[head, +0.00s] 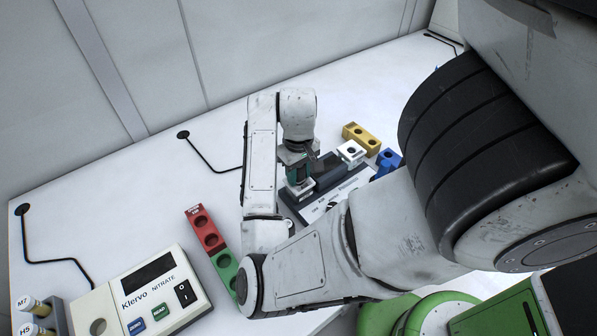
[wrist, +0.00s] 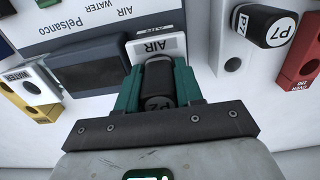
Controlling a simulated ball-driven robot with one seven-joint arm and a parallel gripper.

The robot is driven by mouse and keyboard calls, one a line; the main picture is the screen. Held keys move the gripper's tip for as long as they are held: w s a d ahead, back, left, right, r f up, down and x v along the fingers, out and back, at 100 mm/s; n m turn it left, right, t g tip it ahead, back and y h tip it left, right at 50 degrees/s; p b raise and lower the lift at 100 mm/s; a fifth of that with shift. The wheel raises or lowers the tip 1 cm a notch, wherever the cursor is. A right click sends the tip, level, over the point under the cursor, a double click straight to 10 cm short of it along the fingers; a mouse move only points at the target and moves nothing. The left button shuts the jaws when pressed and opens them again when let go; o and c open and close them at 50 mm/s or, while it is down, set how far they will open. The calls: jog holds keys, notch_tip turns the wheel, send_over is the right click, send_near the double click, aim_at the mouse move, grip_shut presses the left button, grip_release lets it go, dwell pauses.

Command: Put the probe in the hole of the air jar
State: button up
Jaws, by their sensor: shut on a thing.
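My gripper (wrist: 157,90) points down, its teal fingers shut on the black probe (wrist: 158,80). The white air jar (wrist: 172,46), labelled AIR, is right at the fingertips in the wrist view. The probe's lower end and the jar's hole are hidden, so I cannot tell whether the probe is in it. In the head view my gripper (head: 298,172) is over the same air jar (head: 300,190), beside the Pelsanco meter (head: 330,202).
A white WATER block (head: 350,152) with a hole stands beyond the meter, with yellow (head: 361,137) and blue (head: 388,160) racks near it. Red (head: 204,229) and green (head: 224,268) racks and the Klervo nitrate meter (head: 150,285) are left.

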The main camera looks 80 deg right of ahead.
jog(key=o, duration=1)
jog(key=shift+o, duration=0.2)
notch_tip(320, 180, up, 12)
jog(key=p, duration=0.5)
jog(key=shift+f, duration=0.25)
jog(key=shift+r, duration=0.4)
